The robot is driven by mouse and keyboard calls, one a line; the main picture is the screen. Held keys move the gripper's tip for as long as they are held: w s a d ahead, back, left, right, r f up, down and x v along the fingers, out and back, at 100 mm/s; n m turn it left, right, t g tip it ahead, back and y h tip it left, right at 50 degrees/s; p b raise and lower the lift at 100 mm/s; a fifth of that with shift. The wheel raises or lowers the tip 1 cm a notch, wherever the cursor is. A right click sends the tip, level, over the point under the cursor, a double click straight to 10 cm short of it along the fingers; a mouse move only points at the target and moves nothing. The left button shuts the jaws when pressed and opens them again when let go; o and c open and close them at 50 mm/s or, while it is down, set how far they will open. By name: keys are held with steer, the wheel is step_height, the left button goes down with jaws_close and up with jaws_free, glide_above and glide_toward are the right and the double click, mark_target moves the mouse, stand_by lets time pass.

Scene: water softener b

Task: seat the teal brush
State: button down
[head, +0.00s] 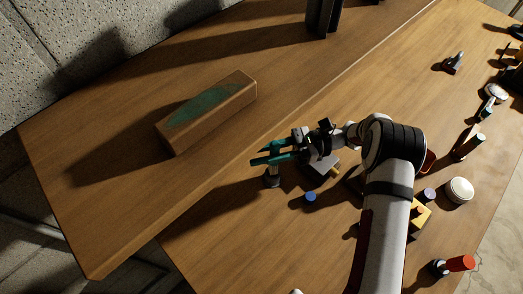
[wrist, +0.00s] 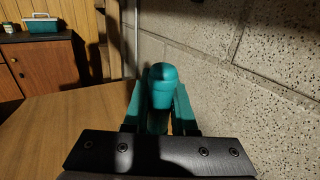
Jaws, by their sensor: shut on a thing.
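My gripper (head: 262,156) has teal fingers and is shut on the teal brush, held above the table's near part. In the wrist view the brush's rounded teal end (wrist: 162,82) stands up between the two fingers (wrist: 158,108). In the head view a greyish lower part of the brush (head: 272,178) hangs under the fingers; the rest is hidden by them. A long wooden block (head: 217,118) lies to the left of my gripper, apart from it. Its top bears a long teal patch (head: 200,106); I cannot tell whether this is a recess.
A grey box (head: 322,168) and a small blue-topped piece (head: 310,197) are close to my gripper. A white round container (head: 459,190), a red-topped piece (head: 460,263) and several small items stand right. A dark upright stand (head: 322,18) is at the back. Wood around the block is clear.

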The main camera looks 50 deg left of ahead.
steer(key=shift+f, duration=0.2)
steer(key=shift+f, duration=2.25)
steer(key=c, duration=0.6)
jaws_free()
steer(key=shift+c, duration=0.2)
steer(key=shift+r, duration=0.1)
steer(key=w+d+r, duration=0.5)
steer(key=d+r, duration=0.5)
steer(key=shift+w+r, duration=0.35)
steer(key=shift+r, duration=0.05)
steer(key=shift+d, duration=0.15)
